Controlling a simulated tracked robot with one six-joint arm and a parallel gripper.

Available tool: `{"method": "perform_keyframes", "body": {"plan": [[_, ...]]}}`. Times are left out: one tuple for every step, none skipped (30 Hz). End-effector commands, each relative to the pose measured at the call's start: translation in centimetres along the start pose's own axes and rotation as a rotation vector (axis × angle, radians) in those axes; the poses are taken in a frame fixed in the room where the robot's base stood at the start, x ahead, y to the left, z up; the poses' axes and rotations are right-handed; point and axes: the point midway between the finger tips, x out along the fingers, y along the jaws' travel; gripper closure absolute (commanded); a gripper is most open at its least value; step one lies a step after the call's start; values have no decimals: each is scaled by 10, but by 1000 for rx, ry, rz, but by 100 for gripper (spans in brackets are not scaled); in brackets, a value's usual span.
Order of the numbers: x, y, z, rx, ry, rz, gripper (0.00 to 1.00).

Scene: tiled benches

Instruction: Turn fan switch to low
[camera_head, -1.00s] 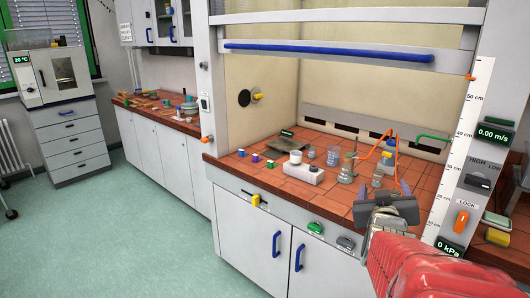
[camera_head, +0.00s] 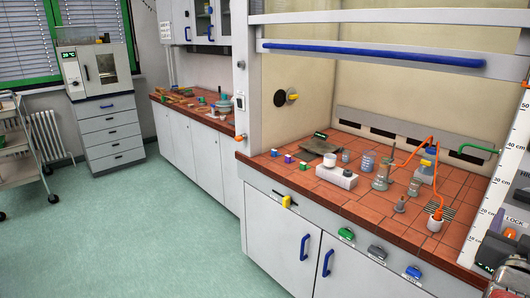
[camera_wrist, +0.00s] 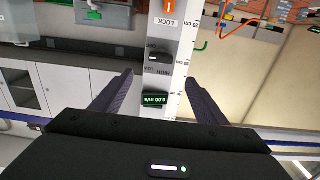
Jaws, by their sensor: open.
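The fan switch (camera_wrist: 155,58) is a small dark knob on the grey panel of the fume hood, beside the HIGH and LOW lettering. The wrist view shows it upside down, and I cannot tell which setting it points to. The green-lit 0.00 m/s display (camera_wrist: 157,99) is on the same panel. My gripper (camera_wrist: 159,76) is open and empty, its two dark fingers on either side of the panel in the wrist view. The gap to the switch is hard to judge. In the head view, the panel (camera_head: 495,225) is cut by the right edge.
An orange lock switch (camera_wrist: 169,8) and a white centimetre scale (camera_wrist: 186,70) are near the fan switch. The tiled hood bench (camera_head: 345,205) holds glassware, a hotplate (camera_head: 336,177) and small cubes. A blue sash bar (camera_head: 375,53) crosses the hood. The green floor (camera_head: 150,225) is clear at left.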

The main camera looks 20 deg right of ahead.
Motion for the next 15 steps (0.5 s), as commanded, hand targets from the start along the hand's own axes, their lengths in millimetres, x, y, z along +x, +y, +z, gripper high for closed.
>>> {"method": "perform_keyframes", "body": {"plan": [[1,0,0,0,0,-1,33],[2,0,0,0,-1,-1,33],[3,0,0,0,-1,-1,33],[4,-1,0,0,-1,-1,33],[6,-1,0,0,-1,-1,33],[8,-1,0,0,-1,-1,33],[10,-1,0,0,-2,-2,33],[12,-1,1,0,-2,-2,33],[16,-1,1,0,-2,-2,33],[18,-1,0,0,-2,-2,33],[21,-1,0,0,-2,-2,33],[25,-1,1,0,-3,-3,33],[28,-1,1,0,-3,-3,33],[31,-1,1,0,-2,-3,33],[35,-2,0,0,-2,-3,33]]}}
